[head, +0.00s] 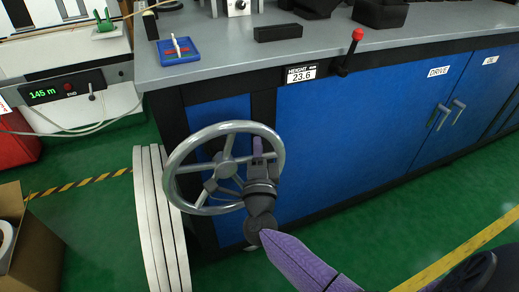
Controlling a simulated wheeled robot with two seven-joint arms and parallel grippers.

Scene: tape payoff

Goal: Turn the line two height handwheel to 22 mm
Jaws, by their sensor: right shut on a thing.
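The height handwheel (183,148), a grey metal wheel with several spokes, stands at the front left corner of the blue machine cabinet. My right gripper (259,160) reaches up from below right and is shut on the wheel's right side; its fingers hide part of the rim and spokes there. The small height display (301,75) on the cabinet's top edge, right of the wheel, reads 23.6. My left gripper is not in view.
A lever with a red knob (357,35) sticks out right of the display. White discs (160,225) lean below left of the wheel. A cardboard box (38,250) stands at lower left. A blue tray (178,50) lies on the bench.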

